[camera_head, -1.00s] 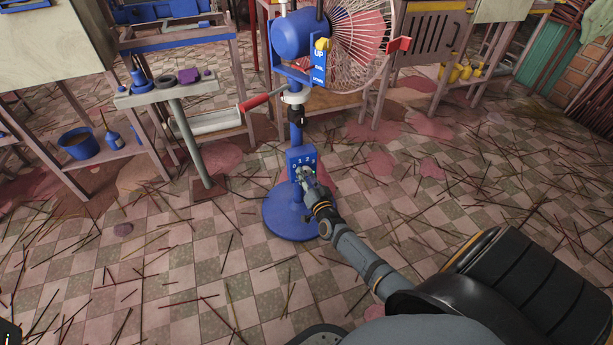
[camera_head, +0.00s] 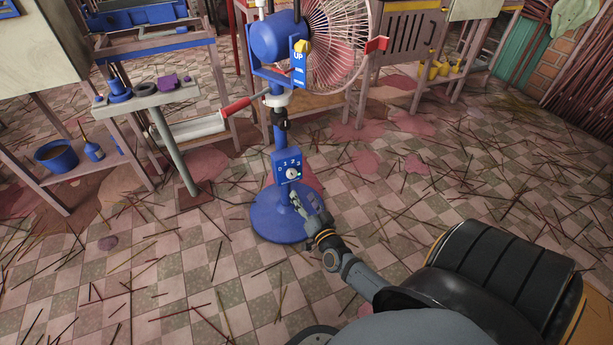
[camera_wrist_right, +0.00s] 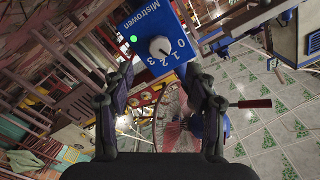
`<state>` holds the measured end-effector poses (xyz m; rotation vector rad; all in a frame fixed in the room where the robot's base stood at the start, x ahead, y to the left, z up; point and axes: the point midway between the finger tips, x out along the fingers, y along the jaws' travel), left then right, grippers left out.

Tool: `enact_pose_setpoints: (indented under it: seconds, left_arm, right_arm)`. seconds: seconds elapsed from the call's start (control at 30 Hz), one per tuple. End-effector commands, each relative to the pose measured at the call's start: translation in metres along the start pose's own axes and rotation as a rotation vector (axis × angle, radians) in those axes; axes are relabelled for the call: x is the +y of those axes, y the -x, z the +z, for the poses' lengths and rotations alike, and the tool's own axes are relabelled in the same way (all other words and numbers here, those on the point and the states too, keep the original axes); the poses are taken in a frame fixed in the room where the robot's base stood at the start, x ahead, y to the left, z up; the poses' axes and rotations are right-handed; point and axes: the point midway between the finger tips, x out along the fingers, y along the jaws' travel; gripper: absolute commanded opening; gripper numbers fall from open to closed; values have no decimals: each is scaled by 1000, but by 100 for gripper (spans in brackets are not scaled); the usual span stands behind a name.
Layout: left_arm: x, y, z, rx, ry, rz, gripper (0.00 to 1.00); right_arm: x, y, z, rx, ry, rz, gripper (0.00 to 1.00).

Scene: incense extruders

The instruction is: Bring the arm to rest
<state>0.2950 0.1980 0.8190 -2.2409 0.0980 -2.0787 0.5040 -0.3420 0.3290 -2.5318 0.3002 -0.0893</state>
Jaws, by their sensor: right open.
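The blue stand fan (camera_head: 276,45) stands on its round blue base (camera_head: 268,222). On its post is a blue control box (camera_head: 287,167) with a white dial (camera_head: 292,173) numbered 0 to 3. In the right wrist view, the box (camera_wrist_right: 141,26) shows a lit green light (camera_wrist_right: 133,39) and the knob (camera_wrist_right: 160,47), whose pointer seems to face 1. My right gripper (camera_head: 301,196) is open and empty, just below and in front of the dial, apart from it. Its two spread fingers show in the wrist view (camera_wrist_right: 160,88). My left gripper is out of view.
A small side stand (camera_head: 150,96) with a crank-handled roller beside it is left of the fan. A shelf with a blue bucket (camera_head: 56,156) is farther left. Thin sticks litter the tiled floor (camera_head: 440,190). The floor around my right arm holds no tall objects.

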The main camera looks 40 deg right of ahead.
Motion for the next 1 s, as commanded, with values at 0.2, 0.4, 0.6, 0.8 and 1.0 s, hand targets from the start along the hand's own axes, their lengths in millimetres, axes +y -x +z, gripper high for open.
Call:
enact_pose_setpoints:
  seconds: [0.2, 0.4, 0.6, 0.8, 1.0]
  left_arm:
    - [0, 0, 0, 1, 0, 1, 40]
    - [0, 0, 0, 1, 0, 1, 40]
    - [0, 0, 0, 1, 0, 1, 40]
    - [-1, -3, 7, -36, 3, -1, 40]
    - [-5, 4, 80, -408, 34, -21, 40]
  right_arm:
    - [0, 22, 0, 1, 1, 0, 57]
    - [0, 22, 0, 1, 0, -1, 57]
    - [0, 22, 0, 1, 0, -1, 57]
    - [-13, 22, -7, 2, 10, -21, 57]
    - [-124, 28, -67, 12, 145, -196, 57]
